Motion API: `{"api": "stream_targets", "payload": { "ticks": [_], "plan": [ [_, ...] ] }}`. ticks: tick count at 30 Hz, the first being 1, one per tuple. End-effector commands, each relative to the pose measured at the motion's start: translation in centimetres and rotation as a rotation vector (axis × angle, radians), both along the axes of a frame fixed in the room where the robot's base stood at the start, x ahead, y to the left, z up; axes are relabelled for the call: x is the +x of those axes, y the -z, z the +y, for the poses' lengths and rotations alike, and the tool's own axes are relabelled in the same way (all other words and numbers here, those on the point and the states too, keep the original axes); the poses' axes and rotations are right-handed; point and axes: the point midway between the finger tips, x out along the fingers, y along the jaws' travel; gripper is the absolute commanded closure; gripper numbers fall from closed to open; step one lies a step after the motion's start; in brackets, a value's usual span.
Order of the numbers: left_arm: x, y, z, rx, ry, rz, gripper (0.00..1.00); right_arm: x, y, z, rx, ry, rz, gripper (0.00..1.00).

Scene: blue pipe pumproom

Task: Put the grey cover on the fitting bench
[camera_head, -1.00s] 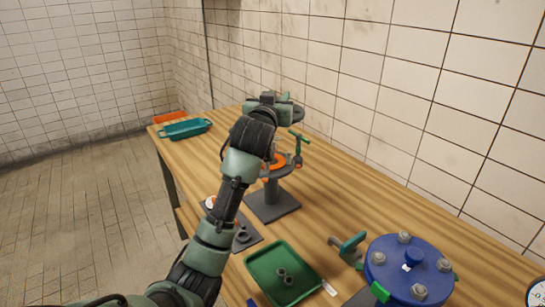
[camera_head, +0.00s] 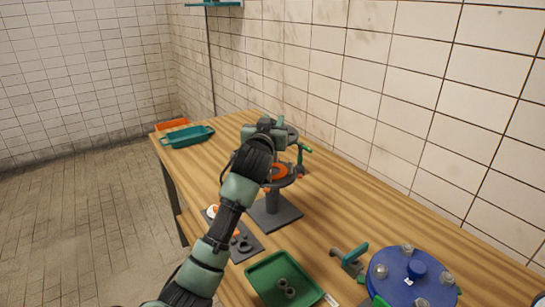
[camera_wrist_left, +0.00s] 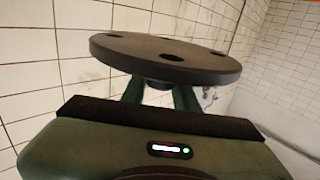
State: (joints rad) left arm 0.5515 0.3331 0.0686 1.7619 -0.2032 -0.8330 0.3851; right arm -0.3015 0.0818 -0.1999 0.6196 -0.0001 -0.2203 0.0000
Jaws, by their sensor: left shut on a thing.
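The grey cover (camera_wrist_left: 165,58) is a dark round disc with holes, and it fills the upper middle of the left wrist view. In the head view its edge (camera_head: 292,134) shows just behind my left gripper (camera_head: 272,128), which hides most of it. My left gripper, also in the wrist view (camera_wrist_left: 158,92), is shut on the cover's underside boss. It holds the cover above a stand with an orange ring (camera_head: 280,171). I cannot tell the gap between them. The wooden bench (camera_head: 350,215) runs along the tiled wall. My right gripper is not in view.
A green tray (camera_head: 258,272) with nuts, a dark plate with small parts (camera_head: 243,243), and a blue bolted flange (camera_head: 425,290) are in front. Teal (camera_head: 188,138) and orange (camera_head: 172,125) trays sit at the far end.

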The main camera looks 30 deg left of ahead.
Motion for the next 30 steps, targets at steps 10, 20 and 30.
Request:
{"api": "stream_targets", "payload": {
  "ticks": [10,20,30],
  "plan": [
    [0.0,6.6,0.0,0.001,-0.001,-0.004,1.0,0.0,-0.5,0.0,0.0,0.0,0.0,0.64],
    [0.0,10.3,0.0,-0.001,0.0,-0.001,1.0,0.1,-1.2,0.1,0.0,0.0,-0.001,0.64],
    [0.0,11.1,0.0,0.0,0.0,-0.001,0.56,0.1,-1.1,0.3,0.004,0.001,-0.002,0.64]
  ]
}}
